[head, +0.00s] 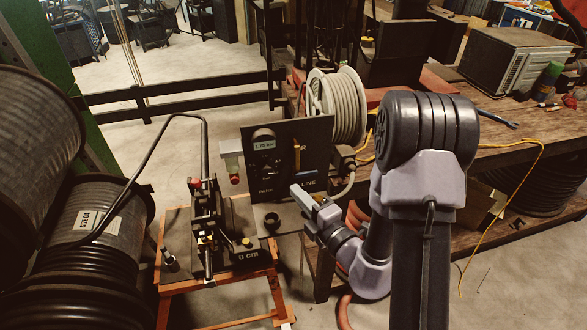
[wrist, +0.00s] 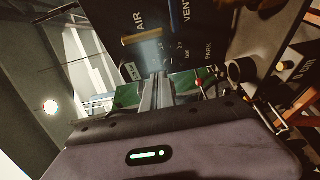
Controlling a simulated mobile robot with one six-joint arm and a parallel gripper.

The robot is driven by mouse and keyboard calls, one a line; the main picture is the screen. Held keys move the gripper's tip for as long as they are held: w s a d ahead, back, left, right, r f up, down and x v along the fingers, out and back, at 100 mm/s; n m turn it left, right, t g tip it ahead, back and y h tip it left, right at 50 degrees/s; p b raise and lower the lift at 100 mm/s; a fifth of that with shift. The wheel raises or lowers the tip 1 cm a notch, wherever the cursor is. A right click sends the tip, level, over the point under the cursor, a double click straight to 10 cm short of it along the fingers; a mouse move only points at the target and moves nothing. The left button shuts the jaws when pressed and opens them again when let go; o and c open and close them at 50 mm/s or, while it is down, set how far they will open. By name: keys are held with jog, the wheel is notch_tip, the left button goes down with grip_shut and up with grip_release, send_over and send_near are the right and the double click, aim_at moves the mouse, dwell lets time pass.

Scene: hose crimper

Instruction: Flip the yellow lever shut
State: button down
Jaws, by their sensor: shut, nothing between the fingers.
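The yellow lever (head: 297,152) is on the black panel (head: 318,130) in the head view, upright in the picture and partly hard to make out. In the wrist view the yellow lever (wrist: 142,37) lies beside the word AIR on the panel (wrist: 165,22). My gripper (head: 303,197) is in front of and below the panel's lower right part, apart from the lever. In the wrist view my gripper (wrist: 156,88) has its fingers together with nothing between them, pointing toward the panel.
The crimper (head: 207,225) with its long bent handle stands on an orange-framed stand, left of my gripper. A grey hose reel (head: 337,105) is behind the panel. Large black hose drums (head: 85,225) fill the left. A wooden bench (head: 490,150) is at right.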

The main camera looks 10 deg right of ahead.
aim_at(296, 154)
jog(key=w+b, duration=0.1)
jog(key=w, duration=0.8)
jog(key=shift+d, duration=0.4)
jog(key=shift+d, duration=0.2)
